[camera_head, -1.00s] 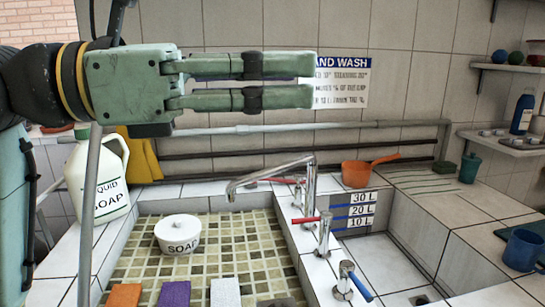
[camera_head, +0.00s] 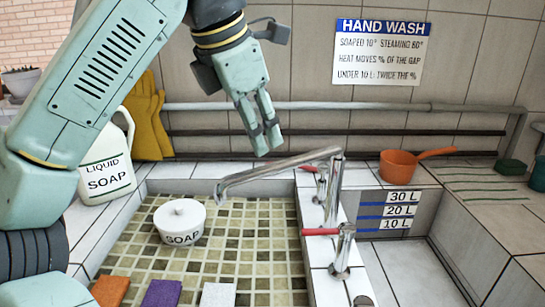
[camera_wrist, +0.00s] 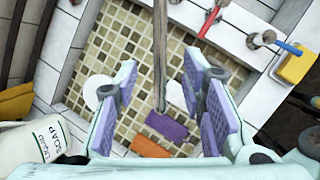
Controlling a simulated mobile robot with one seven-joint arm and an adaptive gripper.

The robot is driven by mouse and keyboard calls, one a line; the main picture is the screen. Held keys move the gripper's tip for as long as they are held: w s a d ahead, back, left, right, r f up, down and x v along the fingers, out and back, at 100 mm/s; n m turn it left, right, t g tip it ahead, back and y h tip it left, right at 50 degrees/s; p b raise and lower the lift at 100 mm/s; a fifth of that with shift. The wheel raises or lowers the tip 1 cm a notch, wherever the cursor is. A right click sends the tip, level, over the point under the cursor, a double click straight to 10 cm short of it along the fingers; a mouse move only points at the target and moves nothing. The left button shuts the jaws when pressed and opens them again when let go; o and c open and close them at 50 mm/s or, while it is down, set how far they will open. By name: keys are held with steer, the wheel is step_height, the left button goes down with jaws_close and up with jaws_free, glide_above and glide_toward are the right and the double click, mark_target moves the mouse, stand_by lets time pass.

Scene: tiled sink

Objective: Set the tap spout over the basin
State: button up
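The metal tap spout (camera_head: 280,170) runs left from its upright post (camera_head: 334,190), with its bent outlet above the mosaic-tiled basin (camera_head: 262,240). In the wrist view the spout (camera_wrist: 160,55) runs down the picture between my finger pads. My gripper (camera_head: 267,148) points down beside the middle of the spout, its tips near the spout's height. In the wrist view its fingers are spread, one each side of the spout, with gaps; no touch shows. The exact depth of the tips against the spout is unclear.
A white soap pot (camera_head: 180,222) and orange (camera_head: 110,290), purple (camera_head: 161,293) and white (camera_head: 218,294) blocks lie in the basin. A soap jug (camera_head: 108,170) stands left. Red-handled taps (camera_head: 321,231) stand on the divider. An orange pan (camera_head: 398,168) sits behind a second basin (camera_head: 408,270).

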mark_target(272, 164)
steer(key=x, duration=0.8)
steer(key=shift+d+p, duration=0.1)
steer(key=shift+p, duration=0.25)
jaws_close()
stand_by(0.4)
